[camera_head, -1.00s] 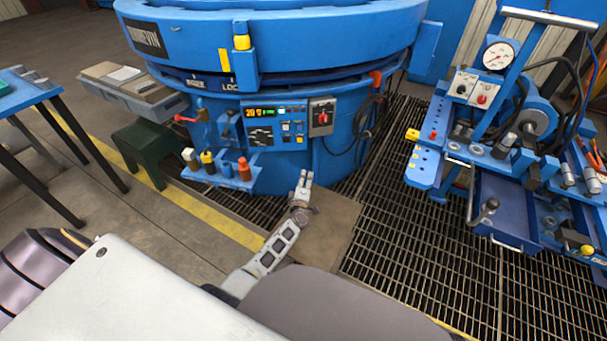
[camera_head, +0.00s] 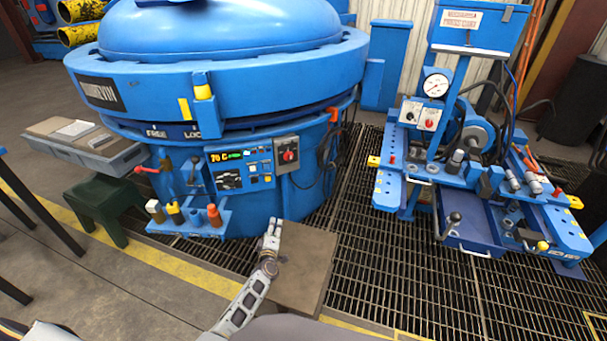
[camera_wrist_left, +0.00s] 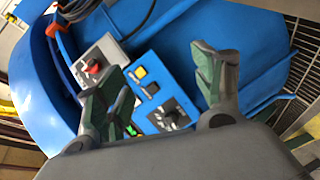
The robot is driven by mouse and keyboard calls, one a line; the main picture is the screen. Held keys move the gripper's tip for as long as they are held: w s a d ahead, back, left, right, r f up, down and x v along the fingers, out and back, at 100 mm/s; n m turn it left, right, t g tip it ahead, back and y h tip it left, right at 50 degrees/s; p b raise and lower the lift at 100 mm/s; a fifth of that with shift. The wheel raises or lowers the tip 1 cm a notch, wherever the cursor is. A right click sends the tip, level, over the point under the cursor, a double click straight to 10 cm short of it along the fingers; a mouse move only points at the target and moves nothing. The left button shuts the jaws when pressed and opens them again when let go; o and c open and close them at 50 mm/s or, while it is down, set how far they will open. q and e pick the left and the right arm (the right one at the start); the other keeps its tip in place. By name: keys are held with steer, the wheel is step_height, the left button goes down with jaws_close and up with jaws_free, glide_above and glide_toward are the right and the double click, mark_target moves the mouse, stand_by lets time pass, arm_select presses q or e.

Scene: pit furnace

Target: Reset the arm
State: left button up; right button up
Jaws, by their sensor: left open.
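My left arm (camera_head: 243,300) reaches up from the bottom of the head view toward the front of the blue pit furnace (camera_head: 230,72). Its gripper (camera_head: 272,226) is below the furnace's control panel (camera_head: 240,180) and apart from it. In the left wrist view the two green-padded fingers (camera_wrist_left: 165,90) are spread wide with nothing between them. The panel (camera_wrist_left: 153,85) and the grey box with a red knob (camera_wrist_left: 100,65) show beyond them. My right gripper is not in view.
A small blue shelf (camera_head: 190,226) with bottles juts from the furnace, left of the gripper. A brown plate (camera_head: 303,262) lies on the floor grating beside the arm. A blue test bench (camera_head: 485,205) with a gauge stands right. A green stool (camera_head: 105,205) stands left.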

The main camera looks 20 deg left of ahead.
arm_select(q)
steer(key=s+d+r+m+g+h, duration=0.1)
steer(key=s+d+m+g+h, duration=0.1)
steer(key=d+m+g+h, duration=0.4)
steer(key=s+d+r+m+g+h, duration=0.1)
steer(key=s+d+m+g+h, duration=0.1)
steer(key=d+m, duration=0.7)
steer(key=s+a+r+m+g+y, duration=0.1)
steer(key=s+a+m+y, duration=0.1)
steer(key=s, duration=0.6)
steer(key=s+a+r+m+g+y, duration=0.1)
steer(key=s+a+m, duration=0.1)
steer(key=s, duration=0.5)
steer(key=s+f+g, duration=0.1)
steer(key=s+f, duration=0.3)
steer(key=s, duration=0.5)
steer(key=s+f+g+p, duration=0.1)
steer(key=s+f+g, duration=0.1)
steer(key=s+f, duration=0.3)
steer(key=s+d, duration=0.1)
steer(key=s, duration=0.3)
steer(key=shift+s+g+p, duration=0.3)
steer(key=shift+s, duration=0.05)
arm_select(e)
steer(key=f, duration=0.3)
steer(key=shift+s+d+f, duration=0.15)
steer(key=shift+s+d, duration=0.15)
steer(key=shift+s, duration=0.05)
